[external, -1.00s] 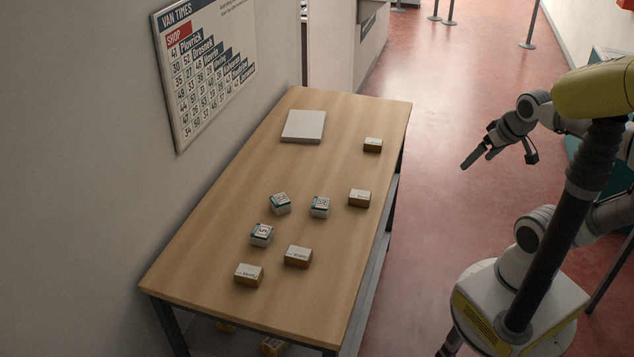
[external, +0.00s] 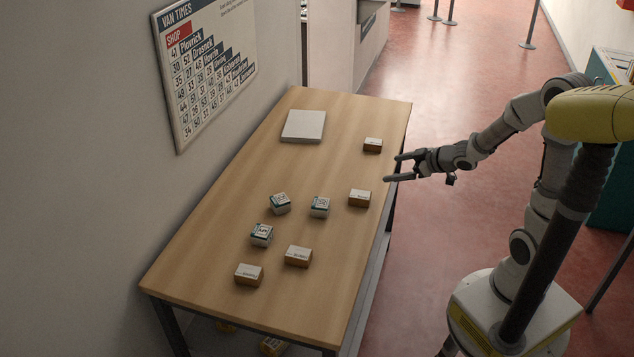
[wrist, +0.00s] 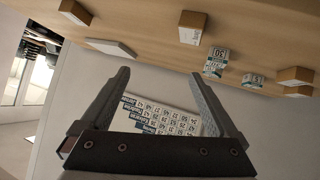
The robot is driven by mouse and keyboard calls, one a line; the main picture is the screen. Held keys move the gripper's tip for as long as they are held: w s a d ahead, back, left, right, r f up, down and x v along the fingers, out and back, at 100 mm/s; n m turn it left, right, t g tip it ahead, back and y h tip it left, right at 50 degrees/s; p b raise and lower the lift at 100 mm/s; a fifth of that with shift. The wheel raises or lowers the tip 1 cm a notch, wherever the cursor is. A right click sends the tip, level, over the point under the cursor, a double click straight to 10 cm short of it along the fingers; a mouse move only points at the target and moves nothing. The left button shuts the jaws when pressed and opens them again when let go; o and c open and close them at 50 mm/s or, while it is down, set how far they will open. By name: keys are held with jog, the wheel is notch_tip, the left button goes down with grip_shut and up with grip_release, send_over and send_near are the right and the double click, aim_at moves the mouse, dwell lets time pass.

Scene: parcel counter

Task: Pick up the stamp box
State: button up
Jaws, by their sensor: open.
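Several small boxes stand on the wooden table, and I cannot read which one is the stamp box. Brown boxes with white printed tops stand at the far right (external: 372,145), at the right edge (external: 359,198), and nearer the front (external: 298,257) (external: 249,274). White-and-teal boxes (external: 280,203) (external: 320,207) (external: 262,235) stand around the middle. My gripper (external: 391,168) is open and empty, its fingertips by the table's right edge, between the two right-hand brown boxes. The wrist view shows the open fingers (wrist: 161,73), with a brown box (wrist: 192,27) and a white-and-teal box (wrist: 216,62) beyond them.
A flat pale slab (external: 304,126) lies at the table's far end. The table (external: 215,220) stands along a wall with a timetable board (external: 205,65). Its far middle is clear. Yellowish items (external: 272,346) lie below the table.

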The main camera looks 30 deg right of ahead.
jog(key=a+f+y, duration=0.1)
jog(key=a, duration=0.1)
jog(key=s+a+f+n+g+y, duration=0.1)
jog(key=a+f+y, duration=0.1)
jog(key=a, duration=0.1)
jog(key=s+a+f+n+y+b, duration=0.1)
jog(key=a+y, duration=0.1)
jog(key=a, duration=0.1)
jog(key=shift+s+a+f+g, duration=0.1)
jog(key=shift+s+f+g, duration=0.1)
jog(key=shift+f+g, duration=0.15)
jog(key=b, duration=0.2)
send_near(320, 202)
jog(key=shift+y, duration=0.3)
jog(key=x, duration=0.4)
jog(key=shift+f, duration=0.45)
jog(key=shift+b+x, duration=0.35)
jog(key=shift+x, duration=2.45)
jog(key=shift+w+r, duration=0.1)
jog(key=shift+r, duration=0.05)
jog(key=c, duration=1.5)
jog(key=shift+r, duration=0.1)
